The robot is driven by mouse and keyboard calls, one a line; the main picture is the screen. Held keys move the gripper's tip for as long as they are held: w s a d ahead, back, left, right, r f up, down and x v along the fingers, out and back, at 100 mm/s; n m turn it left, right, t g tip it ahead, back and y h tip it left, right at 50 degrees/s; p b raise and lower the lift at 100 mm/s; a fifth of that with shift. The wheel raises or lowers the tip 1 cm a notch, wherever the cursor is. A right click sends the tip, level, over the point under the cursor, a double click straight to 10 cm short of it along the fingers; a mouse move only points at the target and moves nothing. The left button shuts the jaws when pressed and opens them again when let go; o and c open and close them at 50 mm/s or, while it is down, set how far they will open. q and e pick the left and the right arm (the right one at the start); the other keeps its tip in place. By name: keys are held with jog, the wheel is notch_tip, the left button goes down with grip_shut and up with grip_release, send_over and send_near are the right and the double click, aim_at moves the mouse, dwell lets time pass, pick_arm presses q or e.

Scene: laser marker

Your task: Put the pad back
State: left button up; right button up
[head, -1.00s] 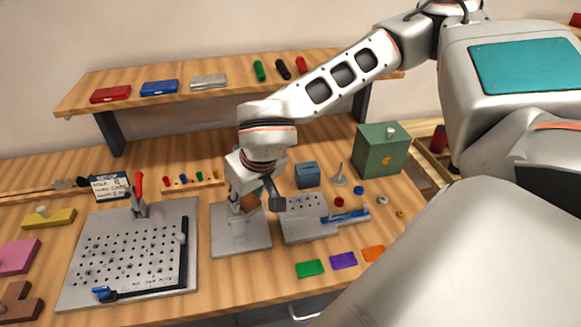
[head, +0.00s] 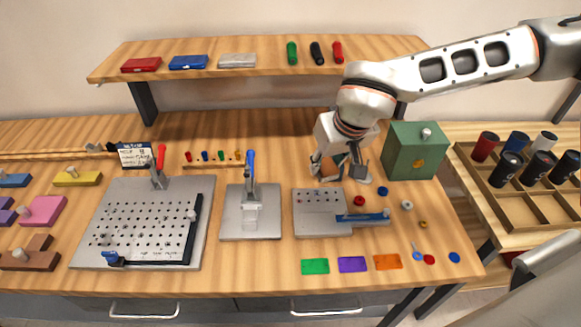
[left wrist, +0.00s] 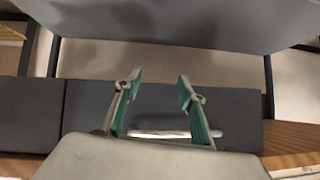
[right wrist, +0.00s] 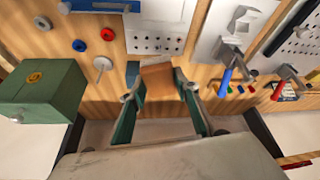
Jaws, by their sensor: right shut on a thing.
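A brown-orange pad (right wrist: 158,80) sits between the fingers of my right gripper (right wrist: 160,94), which is shut on it. In the head view, my right gripper (head: 339,170) is low behind the grey perforated plate (head: 310,228), left of the green box. A blue holder (right wrist: 132,72) shows partly beside the pad in the right wrist view; my gripper mostly hides it in the head view. I cannot tell whether the pad touches it. My left gripper (left wrist: 158,88) is open and empty in the left wrist view.
A green box (head: 414,150) stands right of my right gripper. A metal fixture with a blue-handled clamp (head: 250,190) and a large hole plate (head: 145,225) lie to the left. Small discs and coloured plates are scattered in front. A shelf (head: 260,63) runs behind.

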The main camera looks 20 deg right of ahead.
jog(key=w+a+r+n+b, duration=0.1)
jog(key=w+a+r+b, duration=0.15)
jog(key=w, duration=0.65)
jog(key=w+a+r+b, duration=0.2)
jog(key=w+r+b, duration=0.15)
jog(key=w, duration=0.45)
send_over(283, 164)
jog(key=s, duration=0.2)
jog(key=f, duration=1.4)
jog(key=shift+w+d+f+p, duration=0.15)
jog(key=shift+w+p, duration=0.05)
jog(key=shift+p, duration=0.2)
notch_tip(283, 164, down, 4)
jog(key=shift+r, duration=0.1)
pick_arm(q)
jog(key=d+f, duration=0.1)
jog(key=w+d+f, duration=0.1)
jog(key=shift+d+f+h, duration=0.1)
jog(key=shift+f+h, duration=0.3)
pick_arm(e)
jog(key=shift+f, duration=0.2)
jog(key=shift+f, duration=0.15)
jog(key=o, duration=1)
jog(key=shift+o, duration=0.2)
